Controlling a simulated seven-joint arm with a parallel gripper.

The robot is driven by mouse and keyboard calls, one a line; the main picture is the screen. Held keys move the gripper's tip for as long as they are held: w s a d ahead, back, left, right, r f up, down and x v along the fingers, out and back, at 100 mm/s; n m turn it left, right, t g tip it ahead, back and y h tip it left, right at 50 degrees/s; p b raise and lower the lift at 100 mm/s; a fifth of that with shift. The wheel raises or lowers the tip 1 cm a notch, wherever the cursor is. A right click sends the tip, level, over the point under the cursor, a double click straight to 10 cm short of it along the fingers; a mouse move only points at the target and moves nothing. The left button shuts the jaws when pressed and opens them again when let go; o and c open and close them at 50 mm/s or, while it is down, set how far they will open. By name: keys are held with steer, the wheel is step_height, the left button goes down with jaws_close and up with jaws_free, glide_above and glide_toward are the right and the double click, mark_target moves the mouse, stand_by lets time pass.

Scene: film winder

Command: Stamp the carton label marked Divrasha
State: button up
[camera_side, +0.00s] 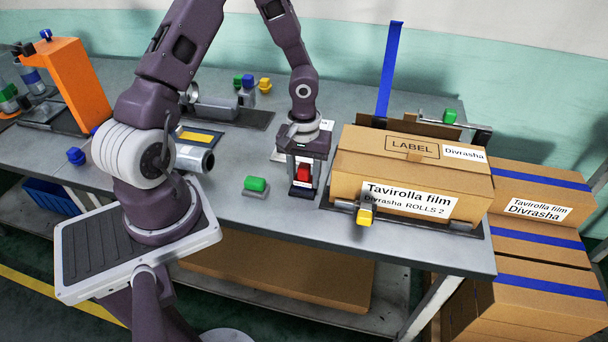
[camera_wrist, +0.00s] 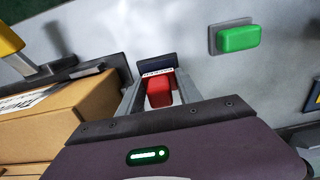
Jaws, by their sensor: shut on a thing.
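My gripper (camera_side: 303,182) points down over the bench, left of the open-fronted fixture that holds the carton. It is shut on a stamp with a red handle (camera_side: 303,174) and a dark base. In the wrist view the red handle (camera_wrist: 159,93) sits between the fingers, and the dark base (camera_wrist: 157,62) shows beyond it with a small white strip. I cannot tell whether the base touches the bench. The brown carton (camera_side: 350,170) has a printed LABEL box (camera_side: 412,148) on top, beside a white label reading Divrasha (camera_side: 464,153). Its front label reads Tavirolla film, Divrasha ROLLS 2.
A green button (camera_side: 256,184) is on the bench left of the stamp. A yellow-tipped clamp (camera_side: 365,214) stands before the carton; a tall blue strip (camera_side: 390,70) rises behind it. Stacked cartons (camera_side: 545,255) stand at right. An orange machine (camera_side: 75,80) is at far left.

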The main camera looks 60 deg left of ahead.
steer(key=shift+r, duration=3.5)
steer(key=w+a+n, duration=0.2)
steer(key=w+a, duration=0.1)
steer(key=a, duration=0.1)
steer(key=w+a+f+n, duration=0.1)
steer(key=w+a+n, duration=0.1)
steer(key=a, duration=0.3)
steer(key=w+a+f+n, duration=0.1)
steer(key=w+a+n, duration=0.2)
steer(key=w+a, duration=0.1)
steer(key=shift+w+a+f, duration=0.1)
steer(key=shift+a+f, duration=0.15)
steer(key=shift+a, duration=0.25)
steer(key=w+a+r+n, duration=0.2)
steer(key=w+a, duration=0.4)
steer(key=w, duration=0.1)
steer(key=shift+s+a+f, duration=0.1)
steer(key=shift+a+f, duration=0.05)
steer(key=shift+f, duration=1.35)
steer(key=shift+s+a+f, duration=0.1)
steer(key=shift+f, duration=1.4)
steer(key=shift+f, duration=0.5)
